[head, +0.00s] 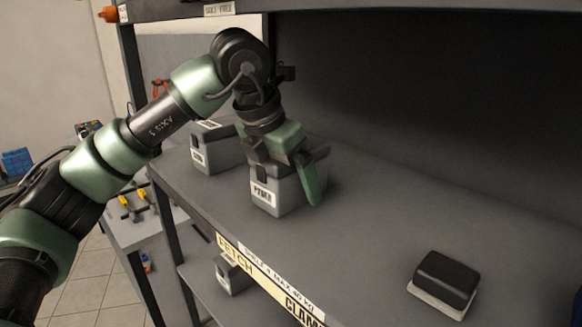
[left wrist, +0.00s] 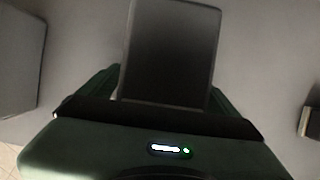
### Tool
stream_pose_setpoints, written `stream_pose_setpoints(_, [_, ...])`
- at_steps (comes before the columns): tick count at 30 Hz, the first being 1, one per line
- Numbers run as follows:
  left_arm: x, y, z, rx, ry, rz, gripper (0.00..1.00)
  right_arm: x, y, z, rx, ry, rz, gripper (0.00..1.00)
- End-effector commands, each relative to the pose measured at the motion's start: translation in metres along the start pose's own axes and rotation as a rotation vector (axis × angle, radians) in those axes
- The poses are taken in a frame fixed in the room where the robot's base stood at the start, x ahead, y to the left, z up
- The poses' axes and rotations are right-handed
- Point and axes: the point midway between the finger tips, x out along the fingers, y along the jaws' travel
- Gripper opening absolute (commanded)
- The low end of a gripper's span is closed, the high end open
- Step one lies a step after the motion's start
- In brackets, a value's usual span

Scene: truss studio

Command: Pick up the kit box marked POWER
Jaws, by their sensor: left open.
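The kit box marked POWER (head: 287,194) is a grey box with a dark lid and a white label, standing on the grey shelf near its front edge. My left gripper (head: 284,181) is directly over it, pointing down, with one green finger at its right side. In the left wrist view, the dark box lid (left wrist: 172,50) lies between the two green fingers of my left gripper (left wrist: 165,85). The fingers are spread and apart; whether they touch the box cannot be told. My right gripper is not in view.
Another grey box with a dark lid (head: 213,148) stands further left on the shelf (head: 380,215). A black-topped block (head: 445,282) sits at the front right. A grey box (head: 232,274) is on the lower shelf. The shelf's middle and right are mostly clear.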

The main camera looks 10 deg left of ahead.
Motion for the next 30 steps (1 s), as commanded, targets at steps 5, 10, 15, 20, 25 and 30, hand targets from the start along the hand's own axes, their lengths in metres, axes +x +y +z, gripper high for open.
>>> stream_pose_setpoints(5, [0.000, 0.000, 0.000, 0.000, 0.000, 0.000, 0.70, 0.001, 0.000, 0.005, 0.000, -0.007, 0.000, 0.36])
stream_pose_setpoints(10, [0.000, 0.000, 0.000, 0.000, 0.000, 0.000, 0.22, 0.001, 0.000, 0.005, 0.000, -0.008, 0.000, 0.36])
stream_pose_setpoints(15, [-0.002, 0.000, 0.001, 0.000, -0.004, 0.000, 0.00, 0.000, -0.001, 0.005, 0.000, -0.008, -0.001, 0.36])
stream_pose_setpoints(20, [-0.002, 0.000, 0.001, 0.000, -0.004, 0.000, 0.00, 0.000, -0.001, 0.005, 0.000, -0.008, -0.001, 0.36])
stream_pose_setpoints(25, [-0.009, 0.000, 0.004, 0.000, -0.004, 0.000, 0.00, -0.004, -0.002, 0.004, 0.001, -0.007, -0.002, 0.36])
stream_pose_setpoints(30, [-0.011, 0.001, -0.016, 0.000, -0.006, 0.001, 0.00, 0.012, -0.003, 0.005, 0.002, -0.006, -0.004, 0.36])
